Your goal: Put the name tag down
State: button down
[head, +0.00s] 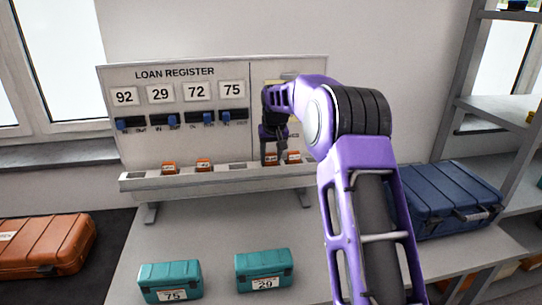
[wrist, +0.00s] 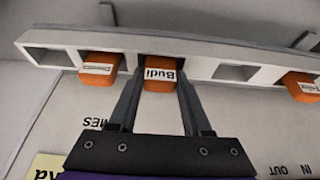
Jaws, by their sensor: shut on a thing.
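My gripper (wrist: 160,98) is shut on an orange name tag that reads "Budi" (wrist: 161,74), seen upside down in the wrist view. The tag is at one slot of the white ledge (wrist: 120,45), between the two fingers. Whether it rests in the slot or is just above it I cannot tell. In the head view my gripper (head: 270,150) is at the right part of the ledge of the loan register board (head: 190,130), and the tag (head: 270,159) shows just below the fingers.
Other orange tags sit in the ledge, one beside the held tag (wrist: 99,69) and one farther along (wrist: 301,86). An empty slot (wrist: 232,72) lies between. Teal cases (head: 170,281) stand in front; a blue case (head: 450,195) is at right, an orange case (head: 45,245) at left.

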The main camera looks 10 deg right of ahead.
jog(key=shift+f, duration=0.1)
jog(key=shift+c, duration=1.7)
grip_release()
jog(key=shift+r, duration=0.35)
jog(key=v, duration=1.1)
jog(key=shift+s+r, duration=0.15)
jog(key=shift+r, duration=0.2)
